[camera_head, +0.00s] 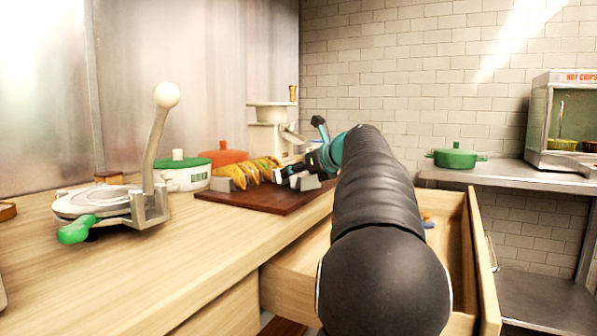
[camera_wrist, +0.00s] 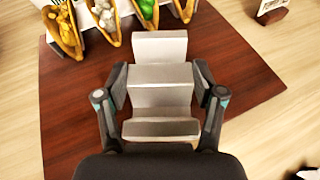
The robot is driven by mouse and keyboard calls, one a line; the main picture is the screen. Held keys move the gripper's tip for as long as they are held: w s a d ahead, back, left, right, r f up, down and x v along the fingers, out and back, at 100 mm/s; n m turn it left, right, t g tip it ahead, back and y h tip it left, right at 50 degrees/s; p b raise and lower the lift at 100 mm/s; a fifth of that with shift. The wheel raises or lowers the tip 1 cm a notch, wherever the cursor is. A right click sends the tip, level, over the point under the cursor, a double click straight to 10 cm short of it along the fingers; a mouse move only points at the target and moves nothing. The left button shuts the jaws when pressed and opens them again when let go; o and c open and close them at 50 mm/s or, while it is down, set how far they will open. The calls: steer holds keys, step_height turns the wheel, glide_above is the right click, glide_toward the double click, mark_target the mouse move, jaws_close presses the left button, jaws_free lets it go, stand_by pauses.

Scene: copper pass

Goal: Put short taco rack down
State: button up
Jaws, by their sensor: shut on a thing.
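The short taco rack (camera_wrist: 160,75) is a grey, stepped metal piece, empty of tacos. In the wrist view it lies between the two fingers of my gripper (camera_wrist: 160,88), which is shut on its sides. It is over the dark red-brown board (camera_wrist: 75,125); I cannot tell if it touches the board. In the head view the rack (camera_head: 310,183) shows partly below my gripper (camera_head: 298,172), at the board's right part. Filled tacos (camera_head: 243,173) stand in a row just beyond the rack, also at the top of the wrist view (camera_wrist: 65,28).
The board lies on a wooden counter (camera_head: 150,265). A lever press (camera_head: 125,205) stands at the left, with a white pot (camera_head: 183,176) and an orange pot (camera_head: 224,156) behind. An open drawer (camera_head: 300,270) is below my arm. A green pot (camera_head: 455,157) sits on the right shelf.

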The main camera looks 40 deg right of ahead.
steer(key=shift+f, duration=0.45)
steer(key=o, duration=1.4)
